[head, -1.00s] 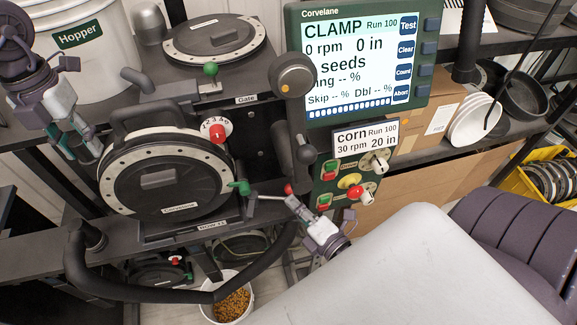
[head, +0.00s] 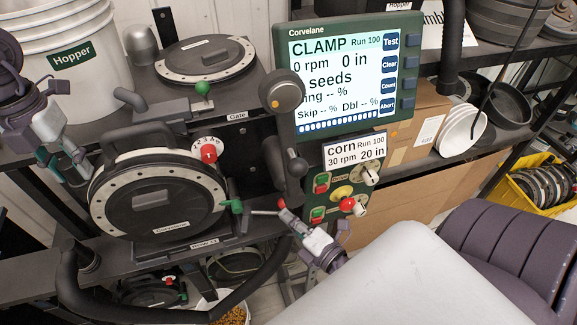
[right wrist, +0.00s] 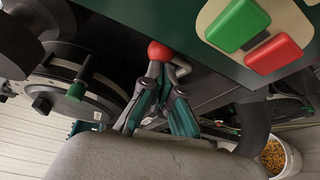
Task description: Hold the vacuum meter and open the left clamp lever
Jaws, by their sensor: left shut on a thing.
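The vacuum meter (head: 150,222), a round black disc with a pale dotted rim, stands upright at left centre in the head view. My left gripper (head: 88,161) is shut at its upper left edge; the exact contact is partly hidden. A green knob (head: 235,205) sits at the meter's right edge, beside a grey rod. A red ball (head: 281,203) caps a lever, which also shows in the right wrist view (right wrist: 160,50). My right gripper (right wrist: 161,92) has its fingertips at the rod just below this ball. Whether they grip it is unclear. I cannot tell which lever is the left clamp.
The monitor (head: 345,80) reads "CLAMP", 0 rpm, above a panel of red and green buttons (head: 321,182). A thick black hose (head: 150,313) curves below the meter. A white bucket of seed (right wrist: 280,160) stands low down. A hopper (head: 60,40) is at upper left.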

